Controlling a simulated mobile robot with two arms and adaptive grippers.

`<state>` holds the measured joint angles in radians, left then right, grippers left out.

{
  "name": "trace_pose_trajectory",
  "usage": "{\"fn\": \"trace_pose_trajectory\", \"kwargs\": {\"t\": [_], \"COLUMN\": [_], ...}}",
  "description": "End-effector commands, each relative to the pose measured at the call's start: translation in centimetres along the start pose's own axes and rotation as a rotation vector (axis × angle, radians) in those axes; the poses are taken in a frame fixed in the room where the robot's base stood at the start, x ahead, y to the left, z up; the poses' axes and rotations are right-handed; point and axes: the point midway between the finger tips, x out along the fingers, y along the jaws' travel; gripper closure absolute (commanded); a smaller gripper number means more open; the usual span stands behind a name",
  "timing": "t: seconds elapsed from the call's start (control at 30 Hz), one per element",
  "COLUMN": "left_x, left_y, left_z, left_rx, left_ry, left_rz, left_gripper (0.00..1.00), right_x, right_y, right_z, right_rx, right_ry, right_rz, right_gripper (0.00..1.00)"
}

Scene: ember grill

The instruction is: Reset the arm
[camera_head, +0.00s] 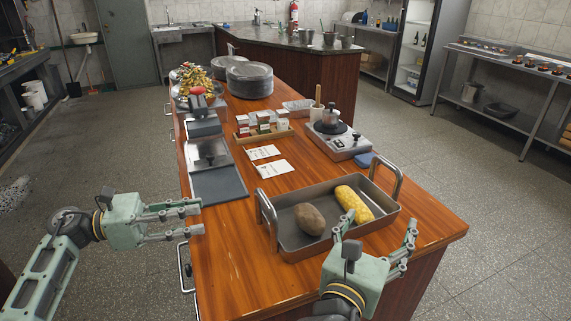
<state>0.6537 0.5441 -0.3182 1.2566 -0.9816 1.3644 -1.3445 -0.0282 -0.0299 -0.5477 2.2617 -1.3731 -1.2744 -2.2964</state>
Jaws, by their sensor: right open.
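My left gripper (196,218) is at the left edge of the wooden counter, pointing right with its fingers apart. Nothing shows between them. My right gripper (380,226) is at the front of the counter, over the near right part of the roasting pan (290,250). Its fingers are spread wide and it looks empty. One of its fingers overlaps the lower end of a yellow corn cob (356,203) in the picture; I cannot tell whether they touch. A brown potato (309,219) lies in the pan, left of the corn.
The pan has upright metal handles (267,216) at both ends. Behind it are paper cards (272,169), a hot plate (339,143) with a pot, a spice tray (264,132), and a dark grey board (219,185). The counter's front left (235,275) is clear.

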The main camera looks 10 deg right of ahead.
Motion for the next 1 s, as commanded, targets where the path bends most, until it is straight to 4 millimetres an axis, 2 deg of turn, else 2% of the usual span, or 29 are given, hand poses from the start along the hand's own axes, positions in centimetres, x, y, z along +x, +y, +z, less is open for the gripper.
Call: {"fn": "trace_pose_trajectory", "kwargs": {"t": [0.7, 1.0], "left_x": [0.0, 0.0], "left_y": [0.0, 0.0], "left_z": [1.5, 1.5], "left_rx": [0.0, 0.0], "left_ry": [0.0, 0.0], "left_rz": [0.0, 0.0], "left_gripper": [0.69, 0.69], "right_x": [-4.3, -4.6], "right_y": [0.0, 0.0], "right_z": [0.1, 0.0], "right_rx": [0.001, 0.001], "right_ry": [0.002, 0.0], "right_rz": [0.0, -0.001], "right_gripper": [0.22, 0.22]}}
